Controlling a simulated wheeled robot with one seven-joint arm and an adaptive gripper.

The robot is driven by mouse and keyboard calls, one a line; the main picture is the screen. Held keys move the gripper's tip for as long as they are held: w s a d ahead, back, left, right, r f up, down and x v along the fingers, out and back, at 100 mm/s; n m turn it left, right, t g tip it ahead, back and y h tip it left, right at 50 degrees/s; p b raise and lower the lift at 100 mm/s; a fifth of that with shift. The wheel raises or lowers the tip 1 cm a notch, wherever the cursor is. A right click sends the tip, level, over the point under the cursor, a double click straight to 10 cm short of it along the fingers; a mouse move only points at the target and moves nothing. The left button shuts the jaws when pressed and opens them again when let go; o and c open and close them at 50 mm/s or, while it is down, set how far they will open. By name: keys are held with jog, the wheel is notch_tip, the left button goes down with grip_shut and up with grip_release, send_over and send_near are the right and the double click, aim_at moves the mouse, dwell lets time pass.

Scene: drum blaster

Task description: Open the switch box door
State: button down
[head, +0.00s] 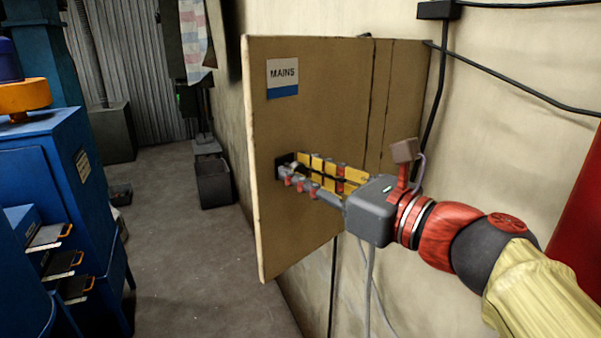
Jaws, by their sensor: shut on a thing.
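The switch box door (315,85) is a tan panel with a white and blue "MAINS" label (283,78). Its free left edge stands nearer to me than its right side, so the panel looks angled out from the wall. The box interior is not visible. A dark handle (282,160) sits near the door's left edge, mostly covered by my fingers. My gripper (290,170) reaches in from the right, across the door's labelled face. Its yellow and grey fingers are shut on the handle.
The pale wall (500,90) carries black cables (515,80). A blue machine (75,165) stands at the left and a dark bin (213,182) stands further back. The grey floor (190,255) between the machine and the door is clear. A red object (582,205) is at the right edge.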

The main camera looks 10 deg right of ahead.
jog(key=shift+r, duration=0.1)
jog(key=c, duration=1.5)
grip_release()
jog(key=shift+c, duration=0.2)
jog(key=v, duration=0.7)
jog(key=shift+s, duration=0.2)
jog(key=shift+d, duration=0.15)
